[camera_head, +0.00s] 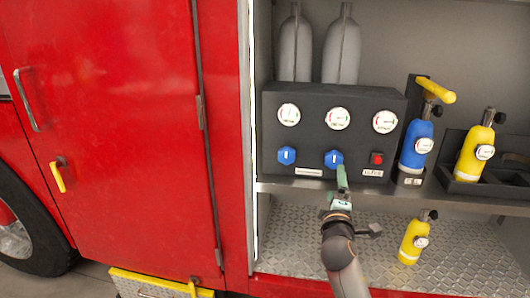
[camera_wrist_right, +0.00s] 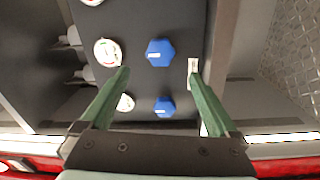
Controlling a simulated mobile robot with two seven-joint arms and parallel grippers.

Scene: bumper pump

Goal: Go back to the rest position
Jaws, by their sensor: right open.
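My right gripper (camera_head: 342,178) comes up from below in the head view, its tips just under the right blue knob (camera_head: 333,159) of the black pump panel (camera_head: 310,110). In the right wrist view the gripper (camera_wrist_right: 160,78) is open, with its two green fingers spread apart and nothing between the tips. One blue knob (camera_wrist_right: 160,52) shows beyond the tips and another blue knob (camera_wrist_right: 164,106) lies lower, between the fingers in the picture. I cannot tell how far the tips are from the panel. My left gripper is in neither view.
Right of the panel stand a blue cylinder (camera_head: 416,145) and a yellow cylinder (camera_head: 473,155) on the shelf. Another yellow cylinder (camera_head: 413,240) stands on the lower metal floor (camera_head: 460,255). A red door (camera_head: 110,120) fills the left.

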